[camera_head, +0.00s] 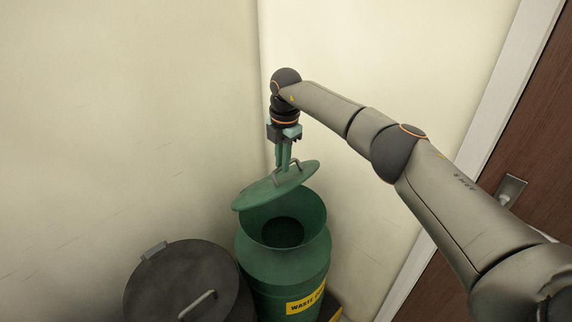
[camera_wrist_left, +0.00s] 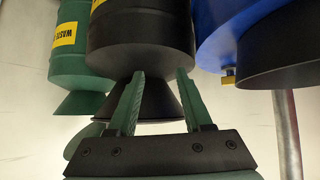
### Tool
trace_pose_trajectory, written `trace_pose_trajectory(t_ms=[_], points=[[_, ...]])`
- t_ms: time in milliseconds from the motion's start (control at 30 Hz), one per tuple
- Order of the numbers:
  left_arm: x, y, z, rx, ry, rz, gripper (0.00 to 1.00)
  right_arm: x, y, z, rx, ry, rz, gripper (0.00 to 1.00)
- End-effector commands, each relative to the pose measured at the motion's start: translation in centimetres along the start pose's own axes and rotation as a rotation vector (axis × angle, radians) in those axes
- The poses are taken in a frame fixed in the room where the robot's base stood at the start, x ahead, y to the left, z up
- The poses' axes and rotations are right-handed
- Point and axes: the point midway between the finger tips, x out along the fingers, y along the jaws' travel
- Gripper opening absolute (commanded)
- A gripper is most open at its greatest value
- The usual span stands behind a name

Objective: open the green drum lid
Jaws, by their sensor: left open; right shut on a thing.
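The green drum (camera_head: 283,262) stands in the corner with its round mouth open and its dark inside showing. Its green lid (camera_head: 262,193) is tilted above the back of the mouth, its left side lower; whether it touches the rim is unclear. My right gripper (camera_head: 287,164) reaches down from above and is shut on the lid's handle. In the left wrist view the green drum (camera_wrist_left: 78,62) is at the upper left. My left gripper (camera_wrist_left: 157,76) is open there, its green fingers spread in front of a black drum (camera_wrist_left: 140,40), with nothing between them.
A dark drum lid with a handle (camera_head: 180,285) sits left of the green drum. Pale walls (camera_head: 130,110) close the corner behind. A brown door (camera_head: 530,205) with a metal handle is at the right. The left wrist view shows a blue drum (camera_wrist_left: 225,32) and a metal post (camera_wrist_left: 287,130).

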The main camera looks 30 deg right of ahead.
Motion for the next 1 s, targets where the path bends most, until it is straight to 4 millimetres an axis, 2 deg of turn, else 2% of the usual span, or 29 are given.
trace_pose_trajectory(t_ms=[400,433,667,1000], points=[[0.07,-0.01,0.09,0.0,0.0,0.0,0.5,0.49,0.37,-0.56,-0.008,0.007,0.009,0.0],[0.07,-0.01,0.09,0.0,0.0,0.0,0.5,0.49,0.38,-0.57,-0.008,0.007,0.01,0.18],[0.05,0.0,0.07,0.0,0.0,0.0,0.5,0.28,0.39,-0.43,-0.007,0.005,0.011,0.44],[0.05,0.0,0.07,0.0,0.0,0.0,0.5,-0.28,0.38,-0.22,-0.004,0.003,0.012,0.45]])
